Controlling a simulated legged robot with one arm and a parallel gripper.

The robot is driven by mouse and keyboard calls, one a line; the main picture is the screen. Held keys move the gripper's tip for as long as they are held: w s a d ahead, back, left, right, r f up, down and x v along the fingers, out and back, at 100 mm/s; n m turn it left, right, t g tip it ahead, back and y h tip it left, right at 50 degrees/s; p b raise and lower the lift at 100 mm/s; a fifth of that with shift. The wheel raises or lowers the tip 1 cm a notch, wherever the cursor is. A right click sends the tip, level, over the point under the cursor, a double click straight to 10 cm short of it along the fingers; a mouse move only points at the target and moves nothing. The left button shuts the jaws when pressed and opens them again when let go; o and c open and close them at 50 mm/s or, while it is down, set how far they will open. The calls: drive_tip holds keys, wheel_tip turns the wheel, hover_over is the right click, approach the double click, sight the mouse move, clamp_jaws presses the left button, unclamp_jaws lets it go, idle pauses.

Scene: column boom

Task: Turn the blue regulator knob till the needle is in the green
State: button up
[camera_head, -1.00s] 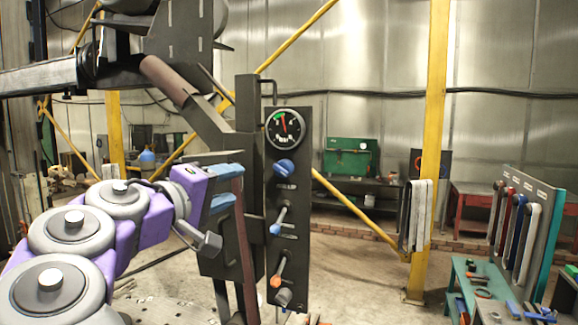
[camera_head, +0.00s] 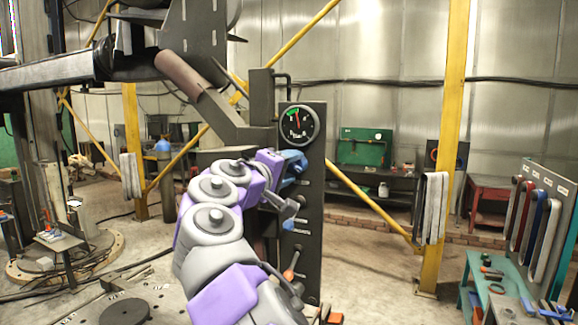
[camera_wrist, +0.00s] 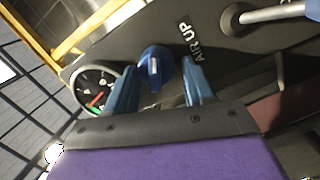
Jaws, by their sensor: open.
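The blue regulator knob (camera_wrist: 155,66) sits on the dark panel (camera_head: 314,215) below the round gauge (camera_head: 299,124). In the head view the gauge's red needle points up and slightly left, close to the right end of the green band at upper left. The gauge also shows in the wrist view (camera_wrist: 92,86). My gripper (camera_head: 297,162) is open, its blue fingers toward the panel. In the wrist view the knob appears between the fingertips, apart from both; I cannot tell whether they reach around it. In the head view my gripper largely hides the knob.
A lever with an orange tip (camera_head: 290,274) and other controls lie lower on the panel. An "AIR UP" label (camera_wrist: 189,42) is beside the knob. A yellow post (camera_head: 446,150) and a teal bench (camera_head: 480,270) stand to the right. Open floor lies between.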

drive_tip(key=shift+w+d, duration=0.15)
drive_tip(key=shift+w, duration=0.05)
drive_tip(key=c, duration=0.8)
drive_tip(key=shift+r+n+p, duration=0.1)
drive_tip(key=shift+n+p, duration=0.5)
drive_tip(key=shift+p, duration=0.1)
drive_tip(key=shift+f, duration=0.25)
drive_tip(key=o, duration=0.8)
